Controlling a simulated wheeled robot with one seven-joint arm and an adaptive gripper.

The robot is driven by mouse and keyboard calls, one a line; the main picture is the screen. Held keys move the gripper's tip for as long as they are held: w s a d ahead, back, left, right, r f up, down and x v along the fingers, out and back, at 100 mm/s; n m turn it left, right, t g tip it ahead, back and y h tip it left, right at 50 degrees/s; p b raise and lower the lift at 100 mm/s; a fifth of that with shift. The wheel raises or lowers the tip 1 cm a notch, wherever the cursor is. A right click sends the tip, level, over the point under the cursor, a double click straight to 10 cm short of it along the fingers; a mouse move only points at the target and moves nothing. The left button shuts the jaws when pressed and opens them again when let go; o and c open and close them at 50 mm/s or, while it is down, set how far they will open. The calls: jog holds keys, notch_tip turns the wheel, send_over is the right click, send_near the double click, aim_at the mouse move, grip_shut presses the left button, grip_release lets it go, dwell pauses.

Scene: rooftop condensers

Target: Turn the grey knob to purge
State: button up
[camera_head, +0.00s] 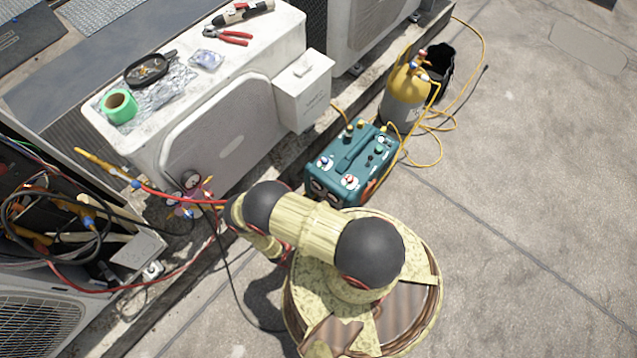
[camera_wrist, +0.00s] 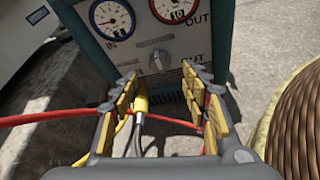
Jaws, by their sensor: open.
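The grey knob (camera_wrist: 159,60) sits on the front panel of the teal machine (camera_head: 347,160), below two round gauges, in the wrist view. It is pale with a raised grip; lettering flanks it, partly unreadable. My gripper (camera_wrist: 158,75) is open in front of the panel. Its two yellow-padded fingers point at the panel, one to each side and a little below the knob in the picture. I cannot tell whether they touch anything. In the head view my arm hides the gripper, and the knob does not show.
A yellow-topped cylinder (camera_head: 405,95) with yellow hoses stands behind the machine. A red hose (camera_wrist: 60,117) and a yellow-ended hose (camera_wrist: 141,105) run near my fingers in the wrist view. The white condenser (camera_head: 215,125) stands to the left. Bare roof (camera_head: 540,200) lies to the right.

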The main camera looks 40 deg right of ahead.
jog(key=b+x, duration=0.2)
jog(key=x, duration=0.5)
jog(key=c, duration=0.3)
jog(key=c, duration=0.7)
jog(key=shift+c, duration=0.8)
